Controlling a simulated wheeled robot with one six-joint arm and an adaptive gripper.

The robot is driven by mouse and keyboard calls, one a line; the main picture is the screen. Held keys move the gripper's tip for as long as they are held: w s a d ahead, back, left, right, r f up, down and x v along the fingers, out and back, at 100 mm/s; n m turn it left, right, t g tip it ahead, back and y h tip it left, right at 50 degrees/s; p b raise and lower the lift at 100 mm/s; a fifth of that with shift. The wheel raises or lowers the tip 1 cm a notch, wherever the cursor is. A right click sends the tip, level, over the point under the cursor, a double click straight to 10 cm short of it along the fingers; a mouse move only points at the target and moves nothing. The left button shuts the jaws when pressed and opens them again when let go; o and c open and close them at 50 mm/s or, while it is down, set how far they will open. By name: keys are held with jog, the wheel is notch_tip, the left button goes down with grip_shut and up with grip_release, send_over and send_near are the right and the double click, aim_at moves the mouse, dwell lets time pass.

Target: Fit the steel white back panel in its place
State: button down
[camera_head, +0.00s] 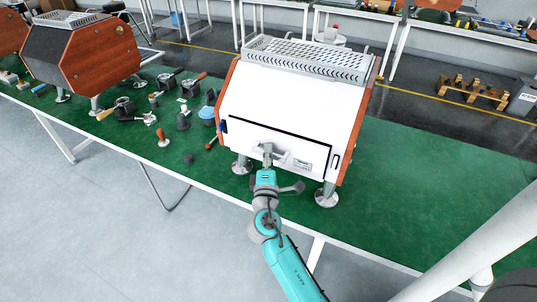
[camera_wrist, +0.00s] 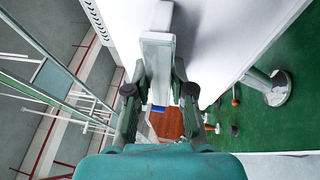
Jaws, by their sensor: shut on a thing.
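The white back panel (camera_head: 240,139) is a wide rectangle low on the white face of the espresso machine (camera_head: 290,100). It sits at the machine's opening, with a dark line along its top edge and right end. I cannot tell whether it is flush. A small label shows at its right. My gripper (camera_head: 267,153) is at the panel's middle, shut on its pale handle. In the wrist view my gripper (camera_wrist: 158,92) has both fingers against the light handle (camera_wrist: 158,50), which stands out from a white surface. The panel's lower edge is partly hidden by my arm.
The machine stands on steel feet (camera_head: 327,195) on a green-topped table (camera_head: 400,200). Portafilters and small tools (camera_head: 163,138) lie left of it. Another wood-sided machine (camera_head: 85,50) stands further left. The table right of the machine is clear.

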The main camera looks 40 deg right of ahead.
jog(key=shift+w+d+r, duration=0.1)
jog(key=shift+w+d, duration=0.1)
jog(key=shift+d, duration=0.35)
jog(key=shift+w+d, duration=0.2)
jog(key=shift+d, duration=0.35)
dwell(0.6)
jog(key=shift+f, duration=0.35)
dwell(0.6)
jog(key=c, duration=0.6)
grip_release()
jog(key=shift+f, duration=0.15)
jog(key=shift+v, duration=3.5)
jog(key=shift+a, duration=0.1)
jog(key=v, duration=1.1)
jog(key=shift+s+a, duration=0.3)
